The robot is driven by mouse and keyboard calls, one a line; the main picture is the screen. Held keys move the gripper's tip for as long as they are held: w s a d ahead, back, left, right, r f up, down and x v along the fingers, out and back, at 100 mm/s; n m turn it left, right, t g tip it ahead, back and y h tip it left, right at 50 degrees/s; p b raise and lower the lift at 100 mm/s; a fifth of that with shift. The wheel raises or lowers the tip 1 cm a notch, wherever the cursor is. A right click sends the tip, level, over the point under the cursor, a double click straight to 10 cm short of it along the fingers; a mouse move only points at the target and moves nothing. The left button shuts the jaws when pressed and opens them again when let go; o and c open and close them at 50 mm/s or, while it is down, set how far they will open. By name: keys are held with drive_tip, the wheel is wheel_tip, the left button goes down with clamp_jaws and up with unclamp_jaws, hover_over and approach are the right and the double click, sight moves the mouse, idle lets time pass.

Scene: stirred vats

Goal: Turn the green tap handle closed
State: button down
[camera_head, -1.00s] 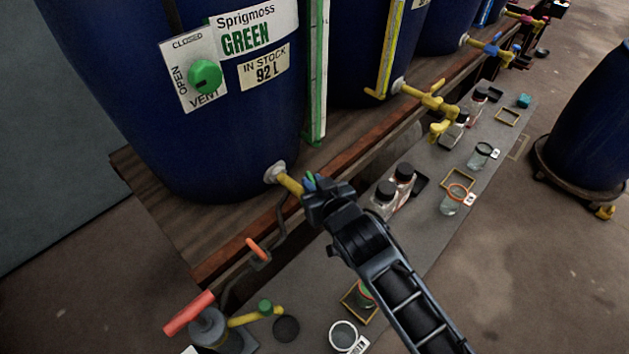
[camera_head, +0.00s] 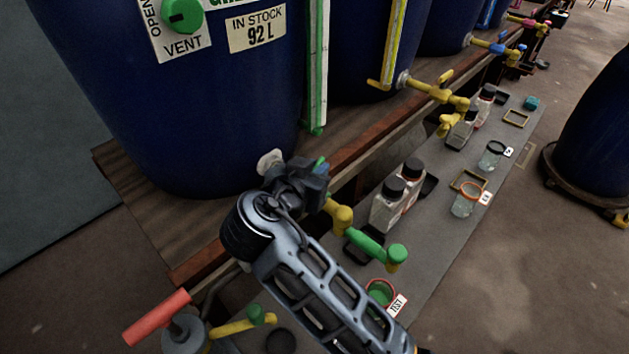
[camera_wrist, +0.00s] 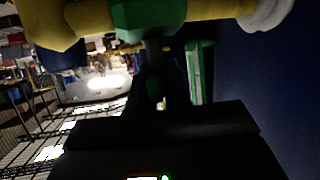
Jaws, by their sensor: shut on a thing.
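The green tap is on a yellow pipe from the blue vat labelled GREEN (camera_head: 220,110). In the head view my gripper (camera_head: 310,178) is at the tap, close to the vat wall, and hides most of the handle. A little green of the tap handle (camera_head: 321,163) shows beside the jaws. The yellow elbow and green spout (camera_head: 368,243) stick out to the right over the bench. In the wrist view the tap's green body (camera_wrist: 152,18) and yellow pipe cross the top, and my gripper (camera_wrist: 163,85) is shut on the handle, which is dark and hard to make out.
Several bottles and jars stand on the grey bench (camera_head: 425,255), including a jar (camera_head: 380,295) with a TEST tag below the spout. A red-handled tool (camera_head: 157,317) is at lower left. Another yellow tap (camera_head: 430,90) is farther right. A wooden ledge (camera_head: 165,215) bears the vats.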

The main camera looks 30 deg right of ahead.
drive_tip(key=shift+f+m+g+h+b, duration=0.2)
drive_tip(key=shift+m+g+h+b, duration=1)
drive_tip(key=shift+m+g, duration=0.95)
drive_tip(key=c, duration=1.1)
unclamp_jaws()
drive_tip(key=shift+r, duration=0.1)
drive_tip(key=shift+c, duration=0.2)
drive_tip(key=v, duration=0.7)
drive_tip(key=shift+a+r, duration=0.2)
drive_tip(key=shift+a, duration=0.1)
